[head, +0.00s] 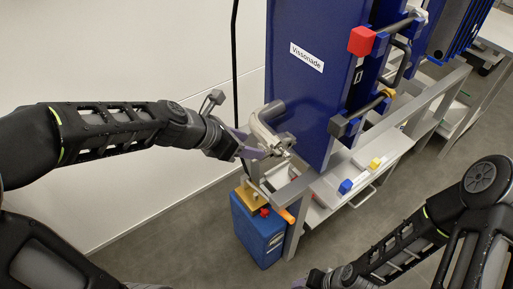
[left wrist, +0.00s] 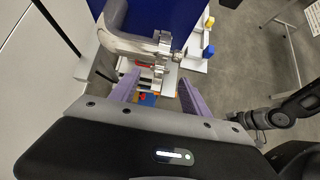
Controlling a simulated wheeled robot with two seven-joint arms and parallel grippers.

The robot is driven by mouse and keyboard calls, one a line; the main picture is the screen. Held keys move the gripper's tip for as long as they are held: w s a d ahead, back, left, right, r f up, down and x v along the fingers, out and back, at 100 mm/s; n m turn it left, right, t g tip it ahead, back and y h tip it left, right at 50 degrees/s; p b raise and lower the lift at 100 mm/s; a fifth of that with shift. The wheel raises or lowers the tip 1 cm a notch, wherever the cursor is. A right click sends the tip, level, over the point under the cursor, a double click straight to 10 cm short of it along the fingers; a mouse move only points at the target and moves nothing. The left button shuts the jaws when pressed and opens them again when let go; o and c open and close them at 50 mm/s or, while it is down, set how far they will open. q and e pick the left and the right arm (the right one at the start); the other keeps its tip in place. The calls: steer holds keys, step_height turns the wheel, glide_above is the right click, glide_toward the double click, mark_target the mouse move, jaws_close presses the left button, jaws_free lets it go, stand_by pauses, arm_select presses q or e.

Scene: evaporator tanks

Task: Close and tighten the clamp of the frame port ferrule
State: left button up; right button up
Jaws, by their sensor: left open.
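The clamp (head: 283,146) sits on the ferrule joint at the end of a bent steel pipe (head: 262,118), beside the blue frame (head: 312,95). I cannot tell whether the clamp is closed or tight. My left gripper (head: 262,148) is open, with its purple fingers near the clamp; in the left wrist view the fingers (left wrist: 160,88) stand on either side below it. Contact cannot be made out. My right gripper (head: 316,280) is low at the bottom edge, its fingers unclear.
A blue canister (head: 258,235) stands on the floor below the clamp. A grey metal bench (head: 345,170) with a blue and a yellow small item lies right of it. A white wall is behind on the left. Grey floor is open in front.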

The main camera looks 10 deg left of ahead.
mark_target(261, 148)
arm_select(q)
steer(key=b+x, duration=0.1)
steer(key=x, duration=0.3)
steer(key=shift+w+f, duration=0.1)
steer(key=shift+c, duration=0.5)
jaws_close()
